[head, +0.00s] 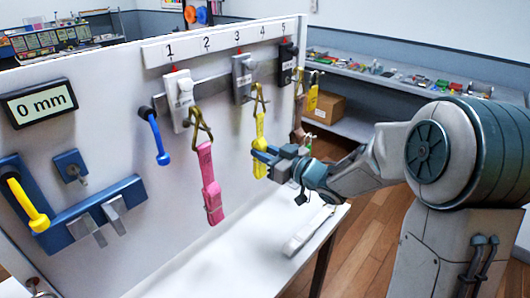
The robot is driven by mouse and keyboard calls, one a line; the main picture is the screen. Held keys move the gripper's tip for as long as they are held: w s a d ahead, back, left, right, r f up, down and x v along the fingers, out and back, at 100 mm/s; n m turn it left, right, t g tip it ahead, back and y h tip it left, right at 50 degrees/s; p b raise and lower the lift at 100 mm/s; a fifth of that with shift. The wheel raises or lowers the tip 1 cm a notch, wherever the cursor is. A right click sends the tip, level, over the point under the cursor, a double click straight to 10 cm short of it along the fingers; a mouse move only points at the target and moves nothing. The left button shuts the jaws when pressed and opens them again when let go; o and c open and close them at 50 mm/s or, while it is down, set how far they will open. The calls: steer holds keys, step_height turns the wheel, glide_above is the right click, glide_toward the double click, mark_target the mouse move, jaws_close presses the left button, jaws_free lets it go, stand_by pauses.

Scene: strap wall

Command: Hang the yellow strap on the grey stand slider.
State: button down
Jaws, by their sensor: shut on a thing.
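The yellow strap (260,129) hangs upright in front of the board, with a brass triangular clip (258,98) at its top. My gripper (263,156) is shut on the strap's lower part, its blue fingers across it. The grey slider (242,78) sits on the rail below number 3, and the clip is just right of and below it. I cannot tell whether the clip is on the slider's hook or only close to it.
A pink strap (211,183) hangs by a clip at the white slider (179,99), left of my gripper. A black slider (287,64) is to the right. Blue (159,140) and yellow (29,205) handles stick out from the board. The white table (225,262) below is mostly clear.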

steer(key=c, duration=1.1)
jaws_free()
steer(key=shift+c, duration=0.2)
steer(key=shift+s+d, duration=0.1)
steer(key=s+d+f+m+t+h+b, duration=0.1)
steer(key=s+d+m+h, duration=0.5)
steer(key=d, duration=0.5)
steer(key=s+d+f+m+h+b, duration=0.1)
steer(key=s+d+m+h, duration=0.15)
steer(key=d+h, duration=0.7)
steer(key=s+a+f+m+g+y, duration=0.1)
steer(key=s+g, duration=0.3)
steer(key=s, duration=0.5)
steer(key=s+a+f+m+g, duration=0.1)
steer(key=s+f+g, duration=0.3)
steer(key=s, duration=0.6)
steer(key=shift+s+g+y, duration=0.15)
steer(key=shift+g+y, duration=0.2)
steer(key=shift+g, duration=0.05)
